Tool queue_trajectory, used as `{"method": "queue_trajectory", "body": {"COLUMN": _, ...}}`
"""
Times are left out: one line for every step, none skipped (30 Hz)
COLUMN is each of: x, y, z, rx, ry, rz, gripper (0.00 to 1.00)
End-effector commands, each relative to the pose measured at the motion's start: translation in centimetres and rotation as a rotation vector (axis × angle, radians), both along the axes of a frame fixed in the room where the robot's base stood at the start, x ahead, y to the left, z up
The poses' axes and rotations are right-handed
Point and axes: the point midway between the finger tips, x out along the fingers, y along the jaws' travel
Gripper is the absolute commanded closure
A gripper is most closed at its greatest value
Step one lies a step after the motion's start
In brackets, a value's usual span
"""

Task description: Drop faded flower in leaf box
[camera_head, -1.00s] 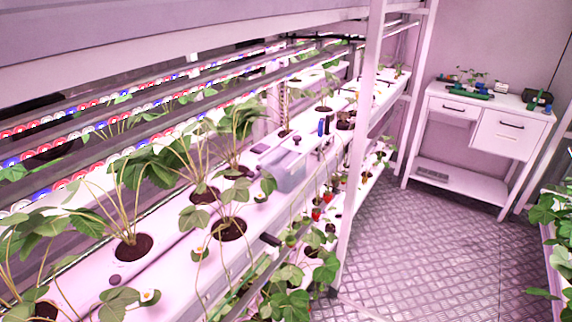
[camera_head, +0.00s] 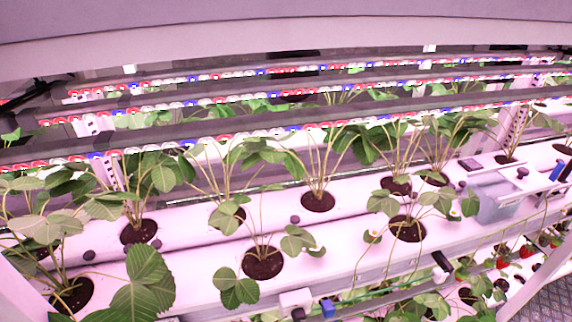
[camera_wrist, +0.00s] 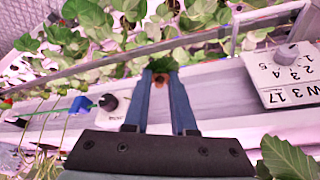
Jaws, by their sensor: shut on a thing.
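In the wrist view, my gripper (camera_wrist: 160,80) reaches forward with two blue fingers, shut on a small brownish thing, which looks like the faded flower (camera_wrist: 160,78). Leaves behind the fingertips make its outline hard to tell. My gripper does not show in the head view. A translucent grey box (camera_head: 497,204), which may be the leaf box, sits on the right part of the planting shelf in the head view. What lies inside it cannot be made out. I cannot identify this box in the wrist view.
Strawberry plants stand in round holes along the white gutters (camera_head: 190,232). A numbered label plate (camera_wrist: 285,75) with a knob is at the right of the wrist view. A blue clip (camera_wrist: 80,106) and a black knob (camera_wrist: 108,102) are at its left. Light strips run above the plants.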

Motion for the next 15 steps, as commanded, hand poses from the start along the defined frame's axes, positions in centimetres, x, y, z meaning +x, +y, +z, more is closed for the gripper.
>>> {"method": "queue_trajectory", "body": {"x": -0.6, "y": -2.1, "z": -1.1, "rx": -0.006, "ry": 0.004, "rz": 0.019, "gripper": 1.00}}
{"method": "queue_trajectory", "body": {"x": -0.9, "y": -2.9, "z": -1.6, "rx": -0.005, "ry": 0.004, "rz": 0.034, "gripper": 1.00}}
{"method": "queue_trajectory", "body": {"x": -1.3, "y": -3.9, "z": -2.1, "rx": -0.005, "ry": 0.005, "rz": 0.053, "gripper": 1.00}}
{"method": "queue_trajectory", "body": {"x": -1.6, "y": -4.5, "z": -2.5, "rx": -0.003, "ry": 0.004, "rz": 0.067, "gripper": 1.00}}
{"method": "queue_trajectory", "body": {"x": -1.9, "y": -5.1, "z": -2.9, "rx": -0.004, "ry": 0.005, "rz": 0.077, "gripper": 1.00}}
{"method": "queue_trajectory", "body": {"x": -2.3, "y": -5.8, "z": -3.2, "rx": -0.003, "ry": 0.003, "rz": 0.089, "gripper": 1.00}}
{"method": "queue_trajectory", "body": {"x": -2.5, "y": -6.2, "z": -3.4, "rx": -0.001, "ry": 0.002, "rz": 0.098, "gripper": 1.00}}
{"method": "queue_trajectory", "body": {"x": -2.8, "y": -6.5, "z": -3.6, "rx": -0.002, "ry": 0.002, "rz": 0.104, "gripper": 1.00}}
{"method": "queue_trajectory", "body": {"x": -3.0, "y": -6.9, "z": -3.8, "rx": 0.000, "ry": 0.001, "rz": 0.111, "gripper": 1.00}}
{"method": "queue_trajectory", "body": {"x": -3.2, "y": -7.1, "z": -4.0, "rx": 0.000, "ry": 0.001, "rz": 0.116, "gripper": 1.00}}
{"method": "queue_trajectory", "body": {"x": -3.3, "y": -7.3, "z": -4.1, "rx": -0.001, "ry": 0.001, "rz": 0.120, "gripper": 1.00}}
{"method": "queue_trajectory", "body": {"x": -3.4, "y": -7.4, "z": -4.1, "rx": 0.001, "ry": 0.000, "rz": 0.124, "gripper": 1.00}}
{"method": "queue_trajectory", "body": {"x": -3.5, "y": -7.5, "z": -4.2, "rx": 0.001, "ry": -0.001, "rz": 0.126, "gripper": 1.00}}
{"method": "queue_trajectory", "body": {"x": -3.5, "y": -7.5, "z": -4.2, "rx": 0.001, "ry": -0.001, "rz": 0.127, "gripper": 1.00}}
{"method": "queue_trajectory", "body": {"x": -3.6, "y": -7.6, "z": -4.2, "rx": 0.002, "ry": -0.001, "rz": 0.129, "gripper": 1.00}}
